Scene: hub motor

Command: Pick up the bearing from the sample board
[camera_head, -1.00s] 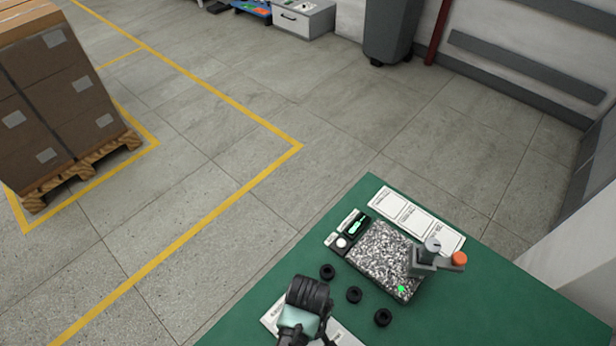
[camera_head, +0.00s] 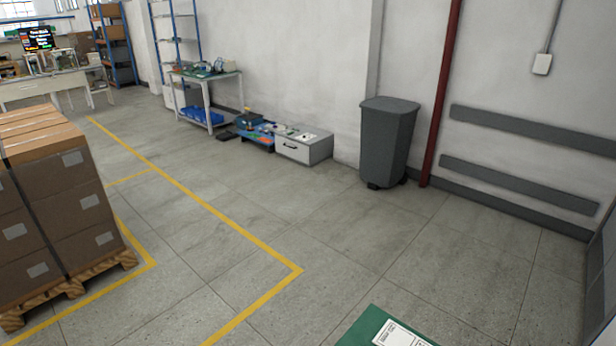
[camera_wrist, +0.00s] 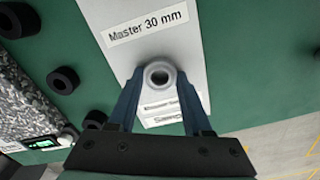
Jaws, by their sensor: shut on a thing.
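In the wrist view my gripper (camera_wrist: 160,80) is shut on the bearing (camera_wrist: 160,63), a small grey metal ring with a dark hole. The two blue fingers hold it from both sides. Behind it is the light grey sample board (camera_wrist: 192,45), with a label reading "Master 30 mm" and another partly covered label that seems to begin "Samp". I cannot tell whether the bearing still touches the board. The head view shows neither my gripper nor the bearing.
Several black rings (camera_wrist: 63,80) lie on the green bench top (camera_wrist: 75,45), beside a speckled plate (camera_wrist: 22,105) and a small device with a green display (camera_wrist: 38,143). In the head view, a bench corner (camera_head: 365,327) shows below; boxes (camera_head: 60,190) stand left, a bin (camera_head: 388,140) at the back. The middle floor is clear.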

